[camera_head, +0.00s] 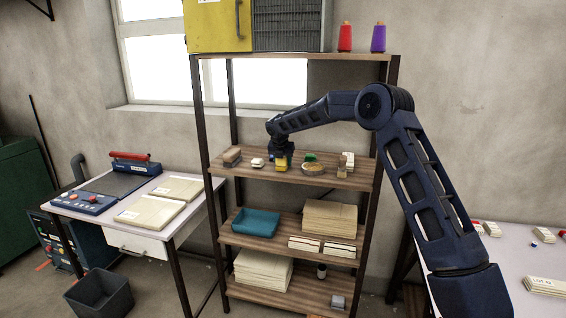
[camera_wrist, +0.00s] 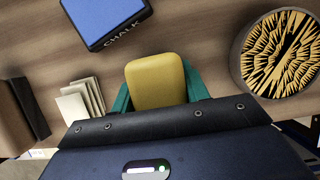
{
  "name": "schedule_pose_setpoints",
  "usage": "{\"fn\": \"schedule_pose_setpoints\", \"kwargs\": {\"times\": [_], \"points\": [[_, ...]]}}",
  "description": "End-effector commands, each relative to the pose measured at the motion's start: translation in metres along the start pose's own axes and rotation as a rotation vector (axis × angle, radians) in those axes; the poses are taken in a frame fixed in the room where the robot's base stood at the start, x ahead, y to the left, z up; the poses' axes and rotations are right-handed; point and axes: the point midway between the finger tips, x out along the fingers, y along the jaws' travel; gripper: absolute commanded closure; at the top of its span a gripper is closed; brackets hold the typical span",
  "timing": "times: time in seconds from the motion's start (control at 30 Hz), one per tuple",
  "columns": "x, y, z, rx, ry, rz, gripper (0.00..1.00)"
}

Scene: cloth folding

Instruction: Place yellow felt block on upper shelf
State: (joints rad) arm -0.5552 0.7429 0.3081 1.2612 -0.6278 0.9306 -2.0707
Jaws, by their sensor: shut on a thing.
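The yellow felt block (camera_head: 281,164) is in my gripper (camera_head: 282,156), low over the shelf board (camera_head: 225,170) below the top one. In the wrist view the block (camera_wrist: 157,82) sits between the two teal fingers of my gripper (camera_wrist: 158,92), which is shut on it. My arm reaches in from the right. I cannot tell whether the block touches the board; its underside is hidden.
On the same board, a round dish of pins (camera_wrist: 283,53), a blue chalk box (camera_wrist: 104,18) and cream pieces (camera_wrist: 81,101) stand close around the block. The board below holds a teal tray (camera_head: 255,222). Dark posts (camera_head: 198,110) frame the shelves.

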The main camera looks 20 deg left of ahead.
Motion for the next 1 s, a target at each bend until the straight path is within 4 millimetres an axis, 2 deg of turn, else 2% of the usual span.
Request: {"fn": "schedule_pose_setpoints", "kwargs": {"times": [0.13,0.17,0.23,0.27,0.53,0.67,0.77,1.0], "points": [[0.003,0.0,-0.001,0.0,0.001,0.0,0.77],[0.003,0.0,-0.001,0.0,0.001,0.0,0.49],[0.002,0.0,-0.001,0.0,0.001,0.0,0.35],[0.002,0.0,-0.001,0.0,0.001,0.0,0.33],[0.002,0.0,-0.001,0.0,0.0,0.0,0.33],[-0.006,0.0,0.001,0.0,-0.001,0.001,0.33],[-0.019,0.0,0.001,0.0,-0.001,0.001,0.33],[-0.066,0.0,0.0,0.0,-0.001,0.002,0.33]]}}
